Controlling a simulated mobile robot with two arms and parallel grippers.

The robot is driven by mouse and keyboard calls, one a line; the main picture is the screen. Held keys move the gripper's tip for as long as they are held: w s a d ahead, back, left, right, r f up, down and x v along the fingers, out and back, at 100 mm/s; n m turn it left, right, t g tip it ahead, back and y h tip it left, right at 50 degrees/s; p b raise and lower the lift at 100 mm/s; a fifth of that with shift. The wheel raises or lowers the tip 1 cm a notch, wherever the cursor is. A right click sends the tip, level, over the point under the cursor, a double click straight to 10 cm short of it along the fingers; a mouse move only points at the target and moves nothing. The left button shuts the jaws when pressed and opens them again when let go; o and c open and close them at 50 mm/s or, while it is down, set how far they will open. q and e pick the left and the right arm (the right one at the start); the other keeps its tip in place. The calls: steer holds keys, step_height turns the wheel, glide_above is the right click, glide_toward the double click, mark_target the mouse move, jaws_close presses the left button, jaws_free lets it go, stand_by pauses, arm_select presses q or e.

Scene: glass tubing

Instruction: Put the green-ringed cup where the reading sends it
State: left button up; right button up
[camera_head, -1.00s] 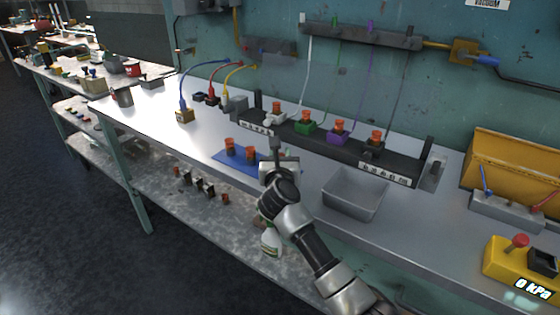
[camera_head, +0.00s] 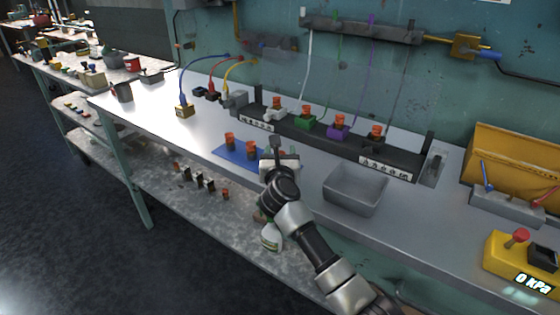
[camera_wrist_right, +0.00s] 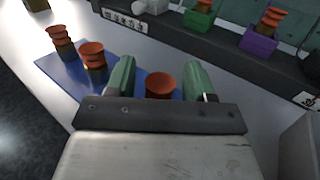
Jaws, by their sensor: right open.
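Orange ribbed cups stand upright on a blue mat (camera_head: 230,157); two show in the head view, a left cup (camera_head: 229,140) and a right cup (camera_head: 251,150). I cannot make out a green ring on any of them. My right gripper (camera_head: 275,145) is over the mat's right end. In the right wrist view its green fingers (camera_wrist_right: 160,78) are open, with another orange cup (camera_wrist_right: 160,86) showing between them, apparently untouched. The yellow gauge box (camera_head: 520,262) reads 0 kPa. My left gripper is out of view.
Behind the mat, a dark rack (camera_head: 330,143) carries white, green (camera_head: 304,123), purple (camera_head: 338,132) and dark holders topped with orange cups. A grey bin (camera_head: 355,190) stands right of my gripper. A yellow box (camera_head: 515,165) is farther right.

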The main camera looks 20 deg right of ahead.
steer(key=v, duration=1.2)
steer(key=shift+r, duration=0.15)
